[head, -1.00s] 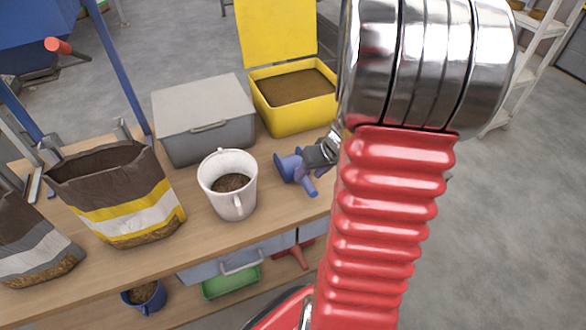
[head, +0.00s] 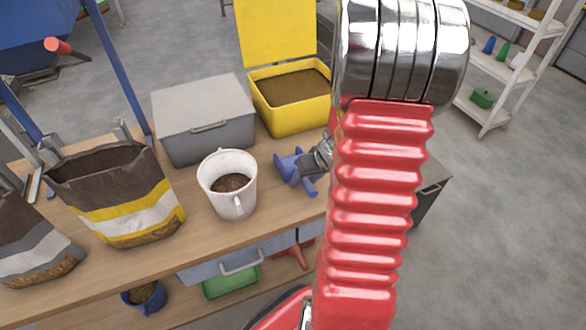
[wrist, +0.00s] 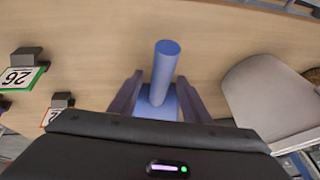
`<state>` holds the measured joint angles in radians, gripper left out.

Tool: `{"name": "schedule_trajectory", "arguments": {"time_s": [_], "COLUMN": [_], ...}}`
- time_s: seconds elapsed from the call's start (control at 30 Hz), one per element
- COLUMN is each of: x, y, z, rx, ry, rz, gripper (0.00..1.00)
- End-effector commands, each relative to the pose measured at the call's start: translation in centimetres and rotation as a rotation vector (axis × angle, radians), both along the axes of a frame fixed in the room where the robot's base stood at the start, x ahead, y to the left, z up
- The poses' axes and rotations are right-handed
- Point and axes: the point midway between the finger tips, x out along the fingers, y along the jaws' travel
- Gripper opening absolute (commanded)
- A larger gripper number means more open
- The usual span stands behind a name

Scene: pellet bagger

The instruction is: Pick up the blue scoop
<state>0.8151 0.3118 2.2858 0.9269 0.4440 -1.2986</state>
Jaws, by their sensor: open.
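The blue scoop (head: 287,166) lies on the wooden bench, right of the white mug and in front of the yellow bin. In the wrist view the scoop (wrist: 165,75) shows as a blue cylinder rising from a blue block, between my two dark fingers. My gripper (wrist: 160,82) is open, with one finger on each side of the scoop; I cannot tell whether either finger touches it. In the head view my gripper (head: 308,168) is at the scoop, partly hidden by my red arm.
The white mug (head: 226,201) of pellets stands close left of the scoop. A grey lidded box (head: 203,125) and the open yellow bin (head: 283,113) stand behind. An open bag (head: 118,211) is farther left. A number tag (wrist: 20,78) shows in the wrist view.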

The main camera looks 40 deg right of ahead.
Motion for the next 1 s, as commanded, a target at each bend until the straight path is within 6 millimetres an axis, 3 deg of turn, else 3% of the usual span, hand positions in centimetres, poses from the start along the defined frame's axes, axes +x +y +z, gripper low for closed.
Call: {"name": "schedule_trajectory", "arguments": {"time_s": [0.67,1.0], "x": [0.39,0.39], "y": [0.07,0.08], "z": [-0.77,-0.76], "rx": [-0.001,-0.001], "ry": [0.0,0.0], "rz": [0.001,0.001], "gripper": [0.43,0.21]}}
